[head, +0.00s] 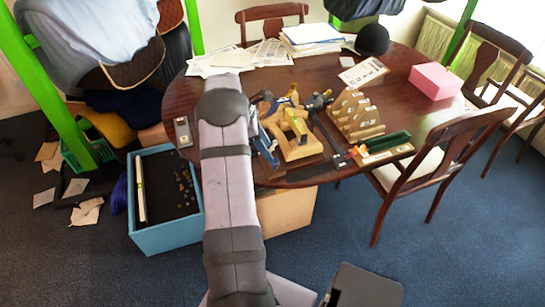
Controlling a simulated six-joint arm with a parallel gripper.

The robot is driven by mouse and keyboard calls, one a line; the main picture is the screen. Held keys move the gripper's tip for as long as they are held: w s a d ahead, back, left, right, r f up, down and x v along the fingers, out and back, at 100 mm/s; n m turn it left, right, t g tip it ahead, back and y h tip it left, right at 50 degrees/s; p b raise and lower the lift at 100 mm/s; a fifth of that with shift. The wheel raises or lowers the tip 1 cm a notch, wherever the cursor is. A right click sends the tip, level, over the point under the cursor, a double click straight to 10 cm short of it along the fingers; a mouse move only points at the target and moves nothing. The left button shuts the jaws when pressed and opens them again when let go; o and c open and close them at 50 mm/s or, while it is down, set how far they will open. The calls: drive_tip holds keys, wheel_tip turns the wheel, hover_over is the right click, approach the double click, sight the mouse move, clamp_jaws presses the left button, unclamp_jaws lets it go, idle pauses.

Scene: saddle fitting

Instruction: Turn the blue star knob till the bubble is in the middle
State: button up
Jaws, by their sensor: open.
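A wooden fixture (299,148) with yellowish upright parts stands on the table, just right of my arm. It carries small blue parts, one of them a blue piece (265,148) at its left side near the arm. At this size I cannot tell which blue part is the star knob. The bubble cannot be made out. My arm rises from the bottom of the view and bends above the table's left part. My gripper is not visible; the arm's own links may hide it.
A slotted wooden rack (356,115) stands right of the fixture, with green- and orange-handled tools (385,143) in front. The dark table (420,118) also bears papers (312,36), a black hat (372,40) and a pink box (435,81). A blue bin (165,238) stands on the floor left.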

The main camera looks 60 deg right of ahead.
sight(275, 160)
drive_tip(key=shift+p+x, duration=0.7)
drive_tip(key=shift+x, duration=2.35)
drive_tip(key=c, duration=1)
drive_tip(key=shift+w+d+f+m+y+b, duration=0.15)
drive_tip(key=shift+m+y+b, duration=0.3)
drive_tip(key=shift+m, duration=0.55)
drive_tip(key=m+y+b, duration=0.1)
drive_tip(key=m, duration=0.1)
drive_tip(key=shift+m, duration=0.3)
drive_tip(key=o, duration=1)
